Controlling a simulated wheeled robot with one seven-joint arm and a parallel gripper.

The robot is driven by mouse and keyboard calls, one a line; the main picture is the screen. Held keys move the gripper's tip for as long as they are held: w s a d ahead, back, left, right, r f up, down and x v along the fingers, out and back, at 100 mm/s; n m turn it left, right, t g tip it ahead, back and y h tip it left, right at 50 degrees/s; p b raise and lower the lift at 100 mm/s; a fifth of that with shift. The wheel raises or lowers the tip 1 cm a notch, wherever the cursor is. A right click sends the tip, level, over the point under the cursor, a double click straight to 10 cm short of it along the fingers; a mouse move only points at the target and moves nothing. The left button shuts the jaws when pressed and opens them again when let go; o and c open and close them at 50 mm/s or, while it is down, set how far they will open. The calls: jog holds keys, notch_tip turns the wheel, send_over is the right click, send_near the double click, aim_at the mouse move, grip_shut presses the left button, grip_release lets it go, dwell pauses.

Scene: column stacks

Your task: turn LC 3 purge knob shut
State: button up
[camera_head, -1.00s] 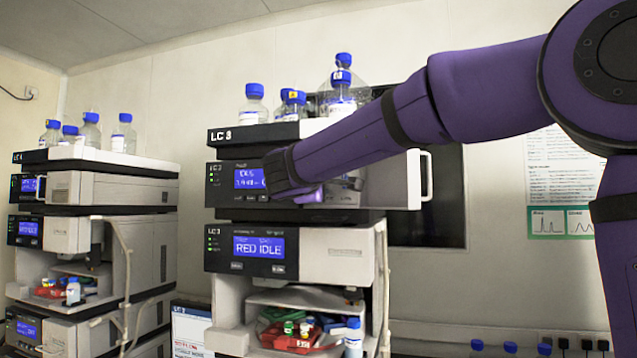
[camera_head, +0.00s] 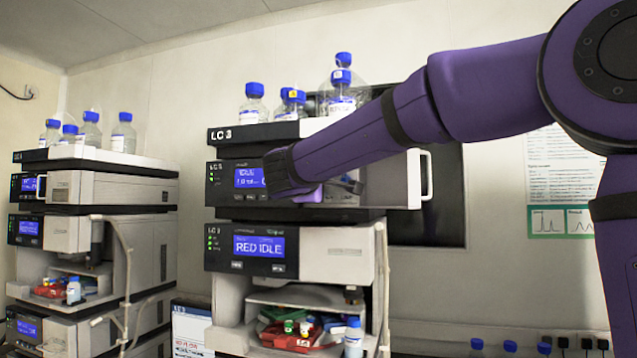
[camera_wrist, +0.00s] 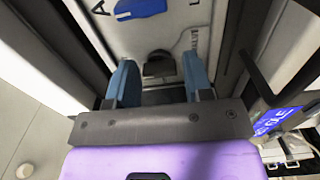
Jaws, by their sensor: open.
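The LC 3 stack (camera_head: 255,131) stands in the middle of the head view. My arm reaches from the right to the front of its upper module (camera_head: 225,170), whose blue display is partly covered by my wrist. The purge knob is hidden there behind my arm. In the wrist view a small dark knob (camera_wrist: 158,66) sits on the pale panel, between and slightly beyond the two blue fingers. My gripper (camera_wrist: 160,75) is open, with one finger on each side of the knob. A gap shows on both sides; I cannot tell its depth.
Several blue-capped bottles (camera_head: 253,105) stand on top of the stack. A white handle (camera_head: 427,175) sticks out at the module's right. Another stack (camera_head: 110,190) stands at the left.

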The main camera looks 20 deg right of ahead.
jog(key=v, duration=1)
jog(key=shift+s+a, duration=0.25)
jog(key=shift+s, duration=0.05)
